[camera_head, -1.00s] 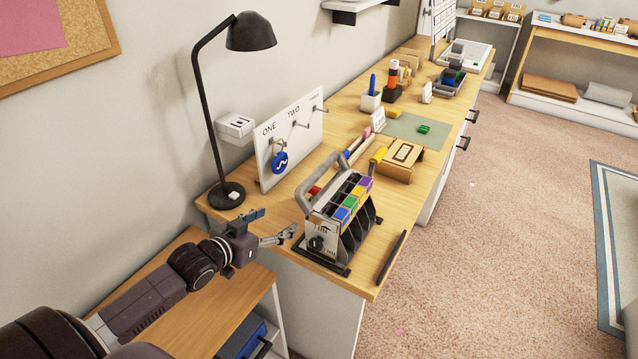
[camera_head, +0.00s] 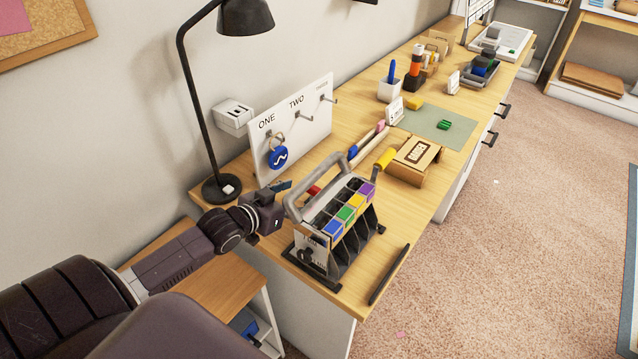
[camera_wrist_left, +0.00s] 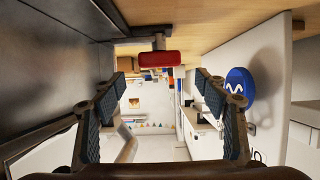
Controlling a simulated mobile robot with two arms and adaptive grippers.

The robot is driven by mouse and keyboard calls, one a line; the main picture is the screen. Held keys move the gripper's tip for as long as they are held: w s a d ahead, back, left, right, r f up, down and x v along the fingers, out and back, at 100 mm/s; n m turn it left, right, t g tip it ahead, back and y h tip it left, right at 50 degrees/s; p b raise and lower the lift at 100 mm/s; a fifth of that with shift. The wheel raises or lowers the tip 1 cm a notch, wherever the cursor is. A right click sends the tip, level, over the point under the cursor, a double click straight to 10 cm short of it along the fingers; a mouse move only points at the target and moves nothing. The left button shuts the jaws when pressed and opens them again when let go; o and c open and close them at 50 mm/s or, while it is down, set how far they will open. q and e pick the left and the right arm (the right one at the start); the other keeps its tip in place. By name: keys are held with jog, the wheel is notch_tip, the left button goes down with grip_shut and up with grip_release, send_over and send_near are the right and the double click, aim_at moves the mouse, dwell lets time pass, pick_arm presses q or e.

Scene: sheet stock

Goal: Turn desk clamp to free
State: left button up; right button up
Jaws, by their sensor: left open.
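A red bar on a grey stem (camera_wrist_left: 160,58), probably the desk clamp's handle, is ahead in the left wrist view, at the wooden desk surface. In the head view a small red piece (camera_head: 313,191) shows behind the rack's grey handle; most of the clamp is hidden. My left gripper (camera_wrist_left: 160,84) is open and empty, with the red bar framed between its fingers but beyond the tips. In the head view its wrist is at the desk's near end, left of the rack, and its fingers are largely hidden. My right gripper is not in view.
A rack (camera_head: 342,232) with coloured labels and a grey handle stands close to my left gripper. A white hook board (camera_head: 300,125) with a blue tag (camera_head: 278,156) and a black lamp (camera_head: 222,188) stand behind. A dark bar (camera_head: 389,274) lies at the desk's front edge.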

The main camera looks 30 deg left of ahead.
aim_at(315, 187)
pick_arm(q)
jog(key=shift+w+f, duration=0.1)
jog(key=shift+w, duration=0.35)
jog(key=x, duration=0.4)
jog(key=shift+w+f, duration=0.1)
jog(key=shift+w, duration=0.2)
jog(key=shift+w+d+f, duration=0.1)
jog(key=shift+w+f, duration=0.2)
jog(key=shift+w, duration=0.35)
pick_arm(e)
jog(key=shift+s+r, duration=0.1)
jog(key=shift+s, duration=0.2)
pick_arm(q)
jog(key=c, duration=1.7)
jog(key=shift+r+n+y+p, duration=0.3)
jog(key=shift+n+y+p, duration=0.1)
jog(key=shift+p, duration=0.65)
jog(key=shift+f+n+y+p, duration=0.2)
jog(key=shift+n+y+p, duration=0.1)
jog(key=shift+y+p, duration=0.2)
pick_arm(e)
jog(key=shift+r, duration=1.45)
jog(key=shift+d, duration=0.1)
